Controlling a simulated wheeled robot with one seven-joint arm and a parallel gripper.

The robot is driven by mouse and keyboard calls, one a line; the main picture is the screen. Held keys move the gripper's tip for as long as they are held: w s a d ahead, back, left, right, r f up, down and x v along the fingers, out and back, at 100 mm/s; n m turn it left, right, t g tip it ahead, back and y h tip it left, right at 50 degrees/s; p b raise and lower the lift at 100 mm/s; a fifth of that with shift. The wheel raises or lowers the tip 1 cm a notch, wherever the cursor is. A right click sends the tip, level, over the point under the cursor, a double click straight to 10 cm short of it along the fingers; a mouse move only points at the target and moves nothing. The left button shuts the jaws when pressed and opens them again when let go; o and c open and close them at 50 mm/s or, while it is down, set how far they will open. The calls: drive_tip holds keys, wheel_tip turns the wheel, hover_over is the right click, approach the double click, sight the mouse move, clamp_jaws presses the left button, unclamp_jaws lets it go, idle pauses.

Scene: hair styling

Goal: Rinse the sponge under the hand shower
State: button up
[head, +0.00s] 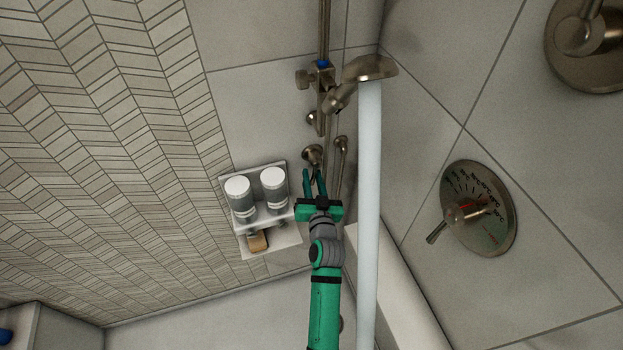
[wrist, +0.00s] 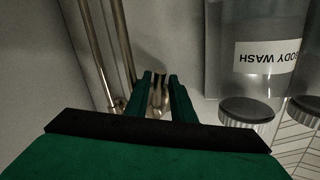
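The hand shower (head: 370,68) hangs on its rail at the upper middle of the head view. A pale water stream (head: 369,190) falls straight down from it. A small tan block, which looks like the sponge (head: 258,242), is at the lower shelf level below the bottles; it is partly hidden. My gripper (head: 315,173) is raised right of the shelf and left of the stream, with its fingers apart. In the wrist view the gripper (wrist: 160,77) shows a narrow gap, with a metal fitting behind it and nothing visibly held.
Two bottles (head: 240,196) (head: 274,186) stand on the wall shelf (head: 280,219); one is labelled body wash (wrist: 262,57). Metal pipes and fittings (head: 314,155) are close to my fingers. A temperature dial (head: 478,208) is on the right wall.

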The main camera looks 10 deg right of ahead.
drive_tip(key=shift+o, duration=0.2)
drive_tip(key=shift+s+d, duration=0.1)
drive_tip(key=shift+s, duration=0.2)
drive_tip(key=s+a, duration=0.1)
drive_tip(key=s, duration=0.9)
drive_tip(key=shift+r, duration=0.4)
drive_tip(key=shift+s+a, duration=0.1)
drive_tip(key=shift+s+f, duration=0.1)
drive_tip(key=s+a+f+n+g, duration=0.1)
drive_tip(key=s+a+f, duration=0.25)
drive_tip(key=s, duration=0.55)
drive_tip(key=s+a+f+n+g, duration=0.1)
drive_tip(key=s+a+f, duration=0.25)
drive_tip(key=s, duration=0.65)
drive_tip(key=s+a+r+n+y, duration=0.1)
drive_tip(key=s+a+r, duration=0.1)
drive_tip(key=s, duration=0.6)
drive_tip(key=s+a+r+n, duration=0.1)
drive_tip(key=s+a+r, duration=0.2)
drive_tip(key=s+a, duration=0.2)
drive_tip(key=s, duration=0.2)
drive_tip(key=shift+s+a+r+y, duration=0.15)
drive_tip(key=shift+s+a+y, duration=0.05)
drive_tip(key=shift+s+y, duration=0.2)
